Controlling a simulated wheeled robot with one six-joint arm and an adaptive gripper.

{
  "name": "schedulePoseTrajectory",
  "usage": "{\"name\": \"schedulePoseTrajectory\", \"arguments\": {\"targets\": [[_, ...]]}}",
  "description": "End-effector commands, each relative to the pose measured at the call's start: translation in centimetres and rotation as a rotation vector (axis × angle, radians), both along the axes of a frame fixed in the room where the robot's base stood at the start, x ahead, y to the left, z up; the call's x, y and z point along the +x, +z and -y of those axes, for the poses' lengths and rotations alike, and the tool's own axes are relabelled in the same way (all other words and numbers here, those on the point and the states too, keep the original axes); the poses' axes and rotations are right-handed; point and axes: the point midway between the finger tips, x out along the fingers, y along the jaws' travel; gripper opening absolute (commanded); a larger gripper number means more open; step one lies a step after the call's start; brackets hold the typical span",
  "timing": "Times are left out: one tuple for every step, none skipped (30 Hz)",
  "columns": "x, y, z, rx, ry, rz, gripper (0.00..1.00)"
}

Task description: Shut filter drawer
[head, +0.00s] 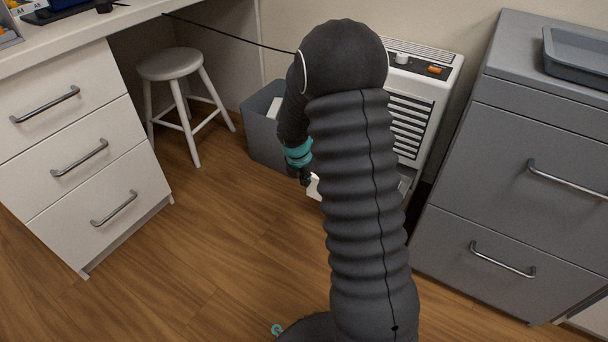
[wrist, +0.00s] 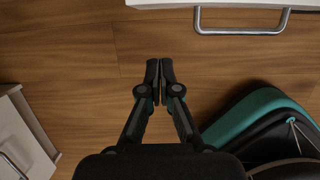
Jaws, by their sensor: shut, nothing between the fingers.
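The white appliance (head: 428,95) with louvres, a knob and an orange switch stands against the wall, partly hidden behind my arm. A white piece low at its front (head: 314,188), likely the filter drawer's front, shows beside my gripper (head: 305,178). My arm hides most of it, so how far it stands out is unclear. In the wrist view, a white front edge (wrist: 165,3) with a grey bar handle (wrist: 240,29) lies along the top. My gripper (wrist: 160,62) is shut and empty, pointing toward that edge, left of the handle and apart from it in the picture.
A grey bin (head: 262,140) stands left of the appliance and a white stool (head: 170,65) beyond it. White desk drawers (head: 75,150) are at left; a grey cabinet (head: 520,200) is close at right. The wooden floor (head: 200,250) between is clear.

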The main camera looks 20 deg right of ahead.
Motion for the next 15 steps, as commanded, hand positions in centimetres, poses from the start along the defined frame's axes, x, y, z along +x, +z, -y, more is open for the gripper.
{"name": "schedulePoseTrajectory", "arguments": {"targets": [[0.1,-1.3,0.2,0.0,-0.001,-0.001,0.0],[0.2,-1.8,0.3,0.0,-0.001,-0.001,0.0],[0.3,-2.6,0.5,0.001,-0.002,-0.002,0.0],[0.4,-3.1,0.6,0.001,-0.002,-0.002,0.0],[0.5,-3.6,0.7,0.0,-0.001,-0.001,0.0],[0.5,-4.3,0.8,0.001,-0.001,-0.002,0.0],[0.8,-4.2,1.1,0.0,-0.002,0.0,0.0],[1.2,-4.0,1.6,0.0,-0.004,0.004,0.0],[1.6,-3.9,2.1,0.0,-0.004,0.004,0.0],[1.8,-3.9,2.4,0.0,-0.005,0.003,0.0],[2.0,-3.9,2.7,0.0,-0.004,0.002,0.0],[2.3,-3.9,2.9,0.0,-0.003,0.001,0.0],[2.4,-3.9,3.1,0.001,-0.004,0.001,0.0],[2.6,-3.9,3.3,0.001,-0.004,0.002,0.0],[2.8,-3.9,3.5,0.0,-0.003,0.002,0.0]]}}
